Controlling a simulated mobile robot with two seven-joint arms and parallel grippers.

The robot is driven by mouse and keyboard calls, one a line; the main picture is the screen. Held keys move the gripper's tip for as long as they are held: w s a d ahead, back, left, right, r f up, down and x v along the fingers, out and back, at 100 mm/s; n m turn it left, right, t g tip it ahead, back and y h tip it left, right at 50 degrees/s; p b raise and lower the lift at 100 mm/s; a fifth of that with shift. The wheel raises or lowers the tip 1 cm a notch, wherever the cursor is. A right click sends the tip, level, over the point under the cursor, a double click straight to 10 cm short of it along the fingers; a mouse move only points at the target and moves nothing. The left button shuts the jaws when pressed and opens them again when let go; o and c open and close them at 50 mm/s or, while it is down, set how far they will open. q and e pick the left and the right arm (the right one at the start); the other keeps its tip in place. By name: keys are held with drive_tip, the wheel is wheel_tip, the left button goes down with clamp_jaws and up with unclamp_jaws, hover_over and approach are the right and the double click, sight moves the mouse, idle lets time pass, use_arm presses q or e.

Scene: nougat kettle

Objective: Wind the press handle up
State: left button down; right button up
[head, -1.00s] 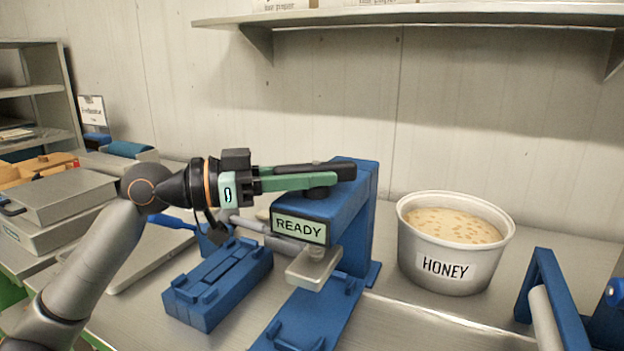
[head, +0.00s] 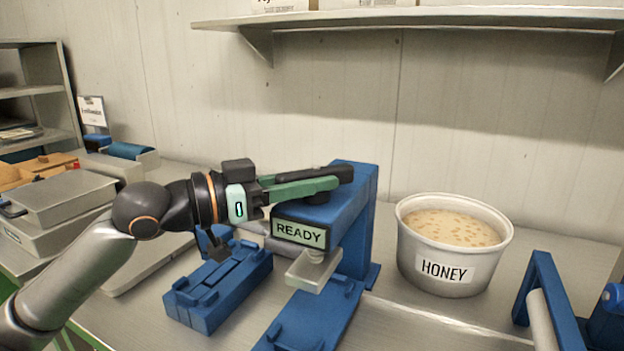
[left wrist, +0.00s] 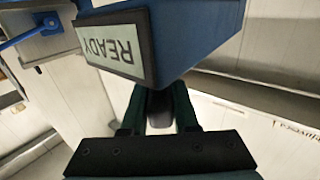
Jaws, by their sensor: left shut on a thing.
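The blue press (head: 352,205) stands mid-counter with a READY display (head: 300,233) on its front. Its small metal pressing plate (head: 312,270) hangs below the display, above the blue base (head: 305,325). My left gripper (head: 340,179), with green and black fingers, reaches from the left across the press top. It is shut on the press handle, mostly hidden between the fingers; a dark round part (head: 316,198) shows beneath them. In the left wrist view the fingers (left wrist: 158,98) lie beside the press, and the READY display (left wrist: 112,48) appears upside down. My right gripper is not in view.
A white HONEY tub (head: 450,245) stands right of the press. A blue mould block (head: 218,285) lies at its left. A blue frame with a pale roller (head: 542,315) is at the lower right. A shelf (head: 420,15) runs above.

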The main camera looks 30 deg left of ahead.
use_arm(q)
drive_tip(key=c, duration=0.7)
unclamp_jaws()
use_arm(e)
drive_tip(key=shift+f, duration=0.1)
use_arm(q)
drive_tip(key=shift+s+a+f+b, duration=0.25)
drive_tip(key=shift+s+a+b, duration=0.3)
drive_tip(key=shift+s+b, duration=0.2)
drive_tip(key=shift+r+b+v, duration=0.2)
drive_tip(key=shift+b+v, duration=1.5)
drive_tip(key=shift+v, duration=3.65)
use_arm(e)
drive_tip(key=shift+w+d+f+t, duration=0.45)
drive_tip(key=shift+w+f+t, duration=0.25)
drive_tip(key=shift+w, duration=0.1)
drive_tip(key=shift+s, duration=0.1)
